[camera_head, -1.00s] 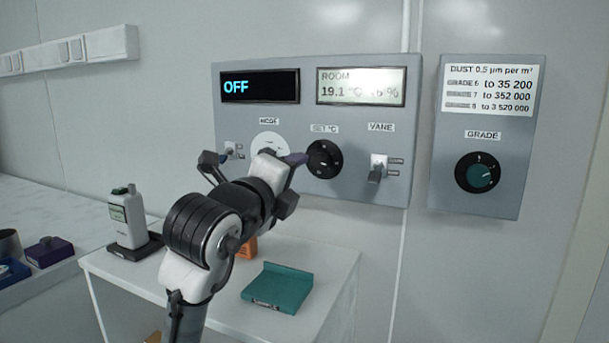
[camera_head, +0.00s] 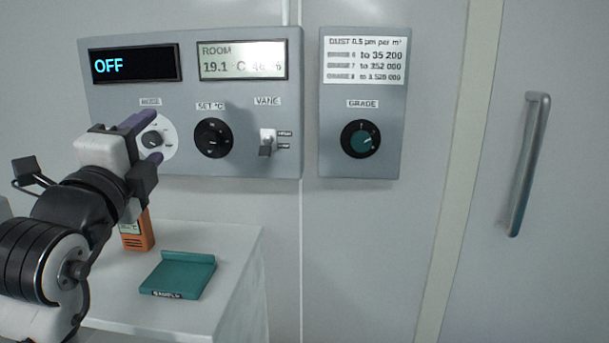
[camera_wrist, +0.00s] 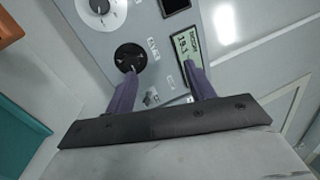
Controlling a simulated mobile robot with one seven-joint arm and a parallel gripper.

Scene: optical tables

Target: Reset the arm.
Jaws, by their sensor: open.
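My gripper (camera_head: 146,137) is at the left in the head view, in front of the mode knob (camera_head: 156,140) on the control panel (camera_head: 240,165). Its two purple fingers are apart with nothing between them. In the wrist view the open fingers (camera_wrist: 160,92) point toward the panel (camera_wrist: 92,42), with the black set-temperature dial (camera_wrist: 130,58) and the room display (camera_wrist: 185,45) beyond them. My arm is bent and raised at the left. I cannot tell from these views how far the fingertips are from the panel.
A second panel with a grade knob (camera_head: 361,139) hangs to the right. The vane switch (camera_head: 267,142) sticks out from the first panel. Below, a white cabinet (camera_head: 225,268) carries a teal holder (camera_head: 178,275) and an orange device (camera_head: 137,232). A door handle (camera_head: 530,165) is at the far right.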

